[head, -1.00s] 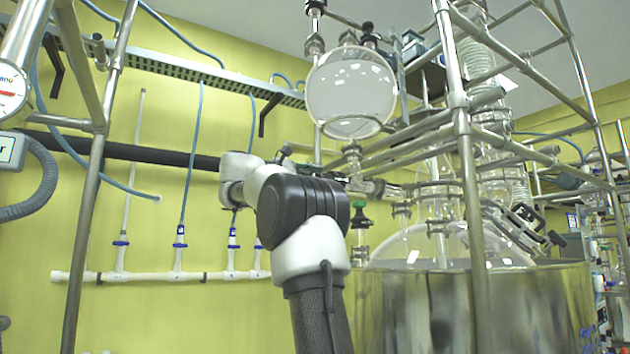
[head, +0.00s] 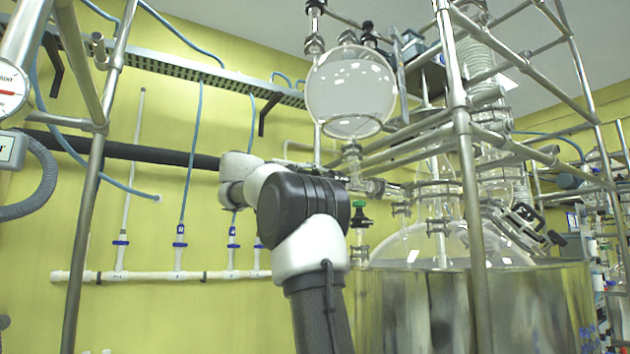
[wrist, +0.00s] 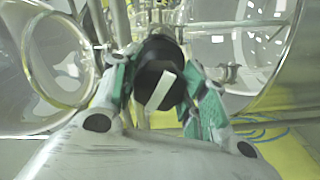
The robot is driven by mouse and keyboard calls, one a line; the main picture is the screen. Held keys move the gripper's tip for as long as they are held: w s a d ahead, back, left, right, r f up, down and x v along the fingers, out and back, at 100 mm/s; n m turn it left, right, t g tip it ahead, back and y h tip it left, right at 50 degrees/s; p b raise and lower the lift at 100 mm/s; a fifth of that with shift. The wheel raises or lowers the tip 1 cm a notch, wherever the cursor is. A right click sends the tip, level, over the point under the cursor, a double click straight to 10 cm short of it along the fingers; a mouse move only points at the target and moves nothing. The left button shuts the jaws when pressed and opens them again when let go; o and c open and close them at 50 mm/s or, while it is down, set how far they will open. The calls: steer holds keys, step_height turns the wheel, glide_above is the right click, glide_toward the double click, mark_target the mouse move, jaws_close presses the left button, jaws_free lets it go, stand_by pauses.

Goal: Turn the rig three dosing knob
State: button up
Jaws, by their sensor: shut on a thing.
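The dosing knob (wrist: 157,60) is a round black knob with a white stripe, seen at the centre of the wrist view. The stripe is tilted, running from upper right to lower left. My gripper (wrist: 158,82) is shut on it, with one green-padded finger at its left side and one at its right.
Metal frame poles (head: 470,190) cross in front of the rig at right. A large shiny vessel (head: 540,305) stands at lower right. Curved glass (wrist: 60,60) lies close to the left finger, and more glass (wrist: 270,45) is at right.

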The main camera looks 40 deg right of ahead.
steer(key=m, duration=0.7)
steer(key=shift+f, duration=0.15)
steer(key=m, duration=0.4)
steer(key=shift+w, duration=0.1)
steer(key=shift+m, duration=1.7)
steer(key=o, duration=1.1)
steer(key=shift+c, duration=0.2)
steer(key=v, duration=1.2)
